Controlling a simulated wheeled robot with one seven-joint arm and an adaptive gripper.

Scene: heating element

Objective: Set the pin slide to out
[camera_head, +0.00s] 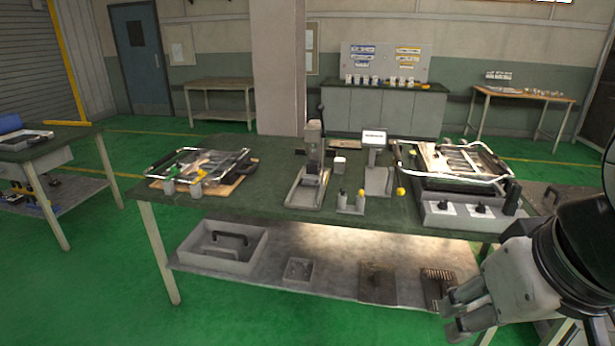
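My gripper (452,318) is at the lower right, in front of the workbench and below the level of its top. Its two fingers look apart, with nothing seen between them. I cannot make out for certain which part is the pin slide. A grey fixture (466,218) with a wire frame on top and dark knobs on its front stands at the bench's right end, above and behind my gripper. A small press-like stand (308,190) is at the middle of the bench. A second wire-framed fixture (205,163) lies at the left end.
The lower shelf (335,270) carries a grey tray (220,250) and small parts. Green floor in front is free.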

